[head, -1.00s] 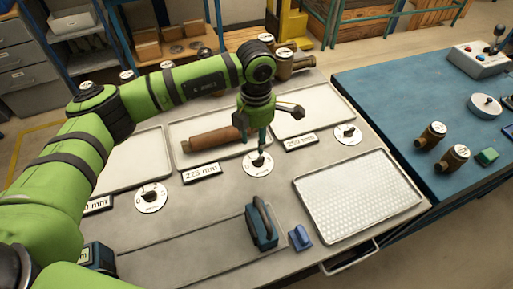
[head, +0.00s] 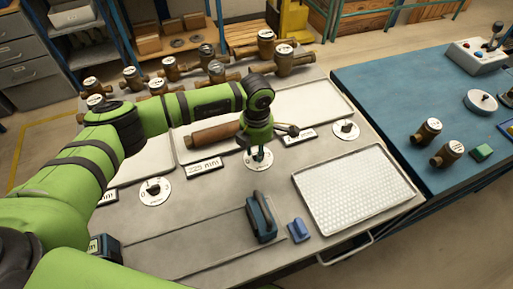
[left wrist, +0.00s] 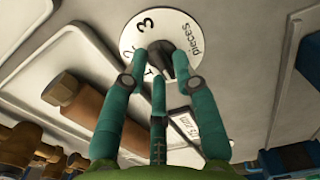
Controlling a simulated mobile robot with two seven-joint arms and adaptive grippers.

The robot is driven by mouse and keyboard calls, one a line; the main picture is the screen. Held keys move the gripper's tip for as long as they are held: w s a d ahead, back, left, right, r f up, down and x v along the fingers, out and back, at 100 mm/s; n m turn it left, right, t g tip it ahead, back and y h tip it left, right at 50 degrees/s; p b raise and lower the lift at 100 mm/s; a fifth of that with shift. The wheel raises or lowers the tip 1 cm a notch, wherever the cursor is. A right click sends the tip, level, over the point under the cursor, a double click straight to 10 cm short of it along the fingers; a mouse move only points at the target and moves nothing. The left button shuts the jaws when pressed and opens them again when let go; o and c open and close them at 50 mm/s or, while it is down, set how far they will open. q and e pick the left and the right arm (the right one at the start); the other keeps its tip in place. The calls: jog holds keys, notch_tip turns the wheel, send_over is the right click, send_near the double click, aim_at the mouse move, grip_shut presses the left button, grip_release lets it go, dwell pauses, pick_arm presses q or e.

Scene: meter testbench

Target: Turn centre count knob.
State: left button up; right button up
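The centre count knob is a dark pointer knob on a white round dial (head: 258,160), in front of the centre tray. In the left wrist view the dial (left wrist: 136,38) shows a "3" and the word "pieces", and the dark knob (left wrist: 180,64) stands between my fingertips. My left gripper (head: 258,150) points down over the dial and hides part of it. Its teal fingers (left wrist: 165,58) are spread on either side of the knob, and I cannot tell whether they touch it. My right gripper is not in view.
Similar dials stand to the left (head: 155,192) and right (head: 346,130). A brown cylindrical part (head: 213,134) lies on the centre tray behind. A perforated tray (head: 356,190), a dark blue-handled block (head: 262,219) and a small blue block (head: 299,230) are nearer the front. Several meters stand along the back.

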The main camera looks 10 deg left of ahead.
pick_arm(q)
grip_shut()
jog(key=shift+f+m+b, duration=0.1)
jog(key=shift+m+b, duration=0.2)
jog(key=shift+b, duration=0.35)
jog(key=m+b, duration=0.3)
jog(key=b, duration=0.1)
jog(key=m+b, duration=0.2)
jog(key=b, duration=0.2)
jog(key=m+b, duration=0.3)
jog(key=b, duration=0.2)
jog(key=shift+w+d+f+m, duration=0.1)
jog(key=shift+w+f+m, duration=0.05)
jog(key=shift+w+m, duration=0.15)
jog(key=shift+d+r+m+b, duration=0.1)
jog(key=shift+r+m+b, duration=0.15)
jog(key=shift+m+b, duration=1)
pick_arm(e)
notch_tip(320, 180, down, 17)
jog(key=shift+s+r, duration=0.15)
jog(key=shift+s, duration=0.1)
pick_arm(q)
jog(key=o, duration=0.7)
grip_release()
jog(key=shift+s, duration=0.1)
jog(key=shift+o, duration=0.2)
